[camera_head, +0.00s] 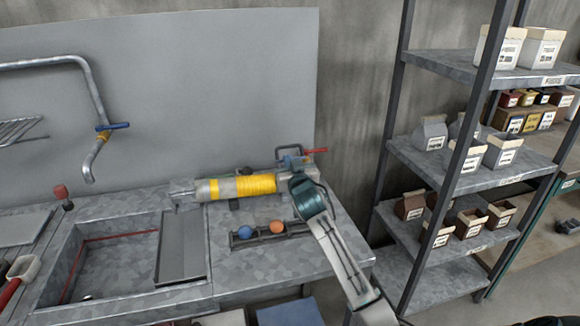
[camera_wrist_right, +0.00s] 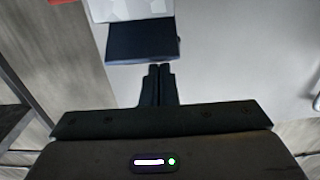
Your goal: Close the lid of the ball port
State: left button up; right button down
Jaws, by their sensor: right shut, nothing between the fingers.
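The spraying device (camera_head: 243,187), a metal cylinder with a yellow band, lies on the grey counter. The ball port is at its right end, where a blue fitting (camera_head: 293,161) shows; my right arm partly covers this end. My right gripper (camera_head: 299,180) is at this end, its fingers hard to make out in the head view. In the right wrist view the gripper (camera_wrist_right: 158,72) is shut and empty. A dark blue plate (camera_wrist_right: 140,42), which may be the port's lid, is just beyond its fingertips; I cannot tell whether they touch. My left gripper is out of view.
A dark rack (camera_head: 270,233) with a blue ball (camera_head: 245,232) and an orange ball (camera_head: 276,227) sits in front of the device. A red handle (camera_head: 316,151) sticks out behind. A sink (camera_head: 115,262) is at left, a shelf of boxes (camera_head: 450,68) at right.

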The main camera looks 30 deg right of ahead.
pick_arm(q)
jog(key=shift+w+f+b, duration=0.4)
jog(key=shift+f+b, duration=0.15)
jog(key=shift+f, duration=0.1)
pick_arm(e)
jog(key=shift+f+h, duration=0.3)
jog(key=shift+f, duration=0.35)
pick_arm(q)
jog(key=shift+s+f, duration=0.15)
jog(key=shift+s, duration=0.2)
pick_arm(e)
jog(key=shift+s+t, duration=0.1)
jog(key=shift+t, duration=0.2)
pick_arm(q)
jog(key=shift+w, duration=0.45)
